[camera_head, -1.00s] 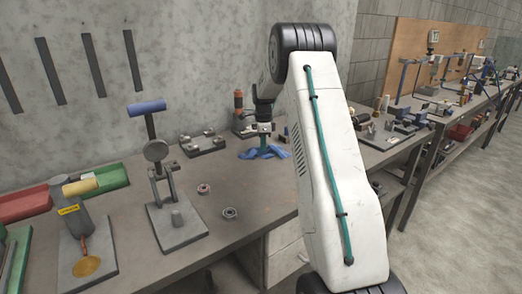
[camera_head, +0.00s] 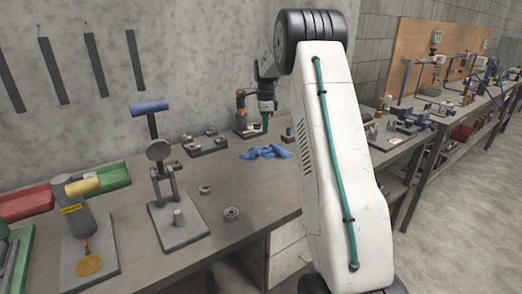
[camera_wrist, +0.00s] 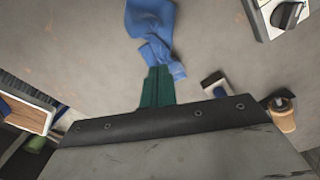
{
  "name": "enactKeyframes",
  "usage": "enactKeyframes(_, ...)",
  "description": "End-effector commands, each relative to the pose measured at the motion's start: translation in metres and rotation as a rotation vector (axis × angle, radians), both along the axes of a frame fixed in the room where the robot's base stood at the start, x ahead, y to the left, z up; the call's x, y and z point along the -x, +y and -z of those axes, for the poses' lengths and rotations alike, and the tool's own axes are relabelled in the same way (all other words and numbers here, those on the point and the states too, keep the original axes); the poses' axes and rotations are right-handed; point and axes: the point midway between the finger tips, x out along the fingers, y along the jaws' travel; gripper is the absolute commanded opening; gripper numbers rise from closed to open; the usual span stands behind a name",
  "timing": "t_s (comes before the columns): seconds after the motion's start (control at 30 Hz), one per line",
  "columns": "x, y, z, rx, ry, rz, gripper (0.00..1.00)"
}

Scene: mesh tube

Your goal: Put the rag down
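The blue rag (camera_head: 267,152) lies crumpled on the workbench, near the back and left of my arm. It also shows in the wrist view (camera_wrist: 150,28), beyond my fingertips. The fingers cover a little of the rag there.
The grey workbench (camera_head: 140,262) holds a press-like stand (camera_head: 180,230), two small ring parts (camera_head: 231,213), a metal fixture (camera_head: 205,146) and red and green bins (camera_head: 112,178). Small items stand close right of the rag. Bare bench lies in front of the rag.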

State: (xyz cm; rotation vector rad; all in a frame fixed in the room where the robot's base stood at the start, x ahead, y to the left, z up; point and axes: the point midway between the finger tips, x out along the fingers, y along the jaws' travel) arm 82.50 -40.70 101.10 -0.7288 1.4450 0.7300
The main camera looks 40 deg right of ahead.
Motion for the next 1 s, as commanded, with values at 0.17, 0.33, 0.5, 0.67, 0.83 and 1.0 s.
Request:
enactKeyframes(0.17,0.000,0.000,-0.001,0.000,0.000,0.000,0.00)
enactKeyframes(0.33,0.000,0.000,-0.001,0.000,0.000,-0.014,0.00)
enactKeyframes(0.5,0.002,0.002,0.002,-0.006,0.008,-0.161,0.00)
enactKeyframes(0.67,0.031,0.020,0.023,-0.061,0.063,-0.404,0.00)
enactKeyframes(0.83,0.068,0.068,0.007,-0.105,0.086,-0.706,0.00)
enactKeyframes(1.0,0.109,0.125,-0.022,-0.131,0.088,-1.001,0.00)
